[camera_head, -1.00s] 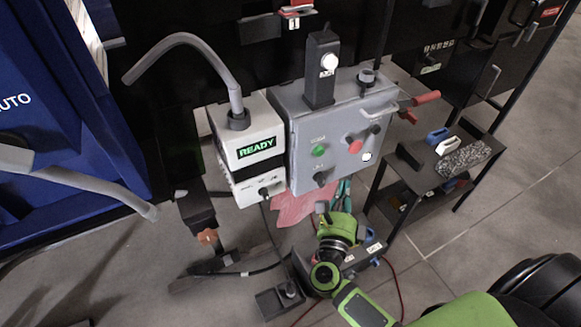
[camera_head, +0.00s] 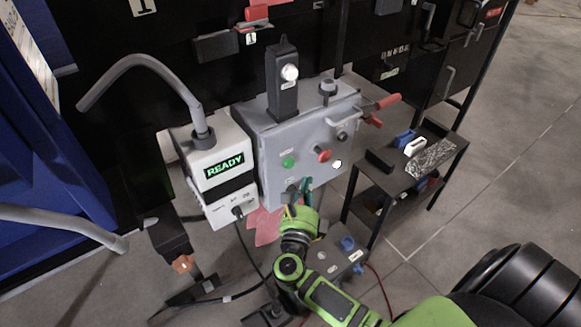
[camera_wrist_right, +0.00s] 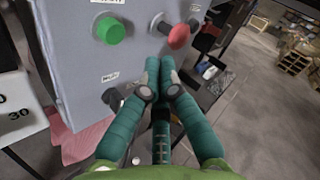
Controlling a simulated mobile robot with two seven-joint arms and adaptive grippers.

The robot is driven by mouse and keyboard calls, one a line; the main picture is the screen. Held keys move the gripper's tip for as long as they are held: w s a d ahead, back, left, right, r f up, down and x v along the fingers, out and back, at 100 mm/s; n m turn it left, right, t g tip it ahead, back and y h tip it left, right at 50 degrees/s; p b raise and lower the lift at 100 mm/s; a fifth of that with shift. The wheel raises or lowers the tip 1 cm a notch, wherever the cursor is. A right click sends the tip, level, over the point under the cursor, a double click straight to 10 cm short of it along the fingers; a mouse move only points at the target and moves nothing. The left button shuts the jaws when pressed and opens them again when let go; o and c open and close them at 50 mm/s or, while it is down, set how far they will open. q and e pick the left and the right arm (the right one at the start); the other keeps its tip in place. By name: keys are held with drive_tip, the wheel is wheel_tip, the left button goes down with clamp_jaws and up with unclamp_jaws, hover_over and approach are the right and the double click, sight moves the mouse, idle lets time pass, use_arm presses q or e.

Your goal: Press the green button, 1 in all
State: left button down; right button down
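The green button (camera_head: 288,163) sits on the front of a grey control box (camera_head: 262,185), left of a red button (camera_head: 323,154). In the right wrist view the green button (camera_wrist_right: 109,29) shows large at upper left, with the red button (camera_wrist_right: 179,36) to its right. My right gripper (camera_head: 302,187) is just below the buttons in front of the box. In the right wrist view its teal fingers (camera_wrist_right: 160,68) are together, with nothing seen between them. The fingertips are apart from the green button, to its lower right in that view. My left gripper is not in view.
A white unit (camera_head: 212,165) reading READY stands left of the box. A dark knob (camera_wrist_right: 112,97) is below the green button. A small black table (camera_head: 440,160) with blocks is at right. Open grey floor (camera_head: 500,170) lies further right.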

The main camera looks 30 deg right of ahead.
sight(290, 164)
drive_tip(key=shift+w+a+b, duration=0.2)
drive_tip(key=shift+w+b, duration=0.35)
drive_tip(key=shift+w, duration=1.45)
drive_tip(key=shift+w, duration=0.4)
